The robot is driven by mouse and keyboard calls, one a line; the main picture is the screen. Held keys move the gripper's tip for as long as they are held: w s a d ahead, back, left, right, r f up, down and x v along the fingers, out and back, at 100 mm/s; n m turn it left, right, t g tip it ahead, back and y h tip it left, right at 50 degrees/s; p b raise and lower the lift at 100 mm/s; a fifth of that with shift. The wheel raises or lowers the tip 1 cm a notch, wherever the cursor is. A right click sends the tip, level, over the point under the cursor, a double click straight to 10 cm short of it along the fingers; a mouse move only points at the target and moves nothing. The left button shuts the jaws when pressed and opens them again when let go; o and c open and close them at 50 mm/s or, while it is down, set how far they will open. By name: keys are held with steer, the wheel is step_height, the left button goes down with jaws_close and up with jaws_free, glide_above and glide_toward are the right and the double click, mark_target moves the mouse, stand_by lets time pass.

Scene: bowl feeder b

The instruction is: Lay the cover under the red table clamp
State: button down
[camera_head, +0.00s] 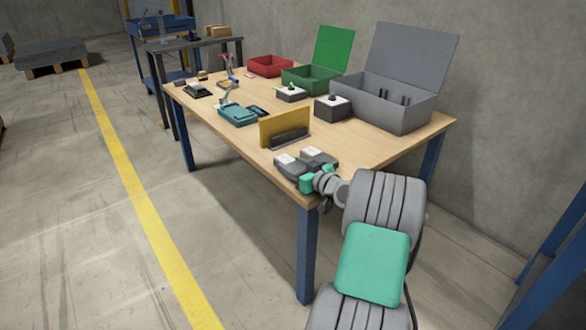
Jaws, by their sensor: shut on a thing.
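A flat yellow plate (284,122), which looks like the cover, stands upright near the front right of the wooden table. My gripper (291,143) reaches in over the table's near corner and is shut on the plate, by its lower part as far as I can tell. Dark ribbed parts hide the plate's lower middle. A clamp with a red handle (227,62) stands towards the far left end of the table. It is small in view, and I cannot make out what lies under it.
A teal fixture with a raised lever (238,114) sits between the plate and the red-handled clamp. Another dark fixture (198,90) is farther left. Red (270,66), green (312,80) and grey (395,105) boxes line the back. Two button boxes stand before them. Bare wood (365,147) shows at right.

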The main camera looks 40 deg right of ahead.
steer(key=shift+f, duration=0.15)
steer(key=c, duration=0.6)
jaws_free()
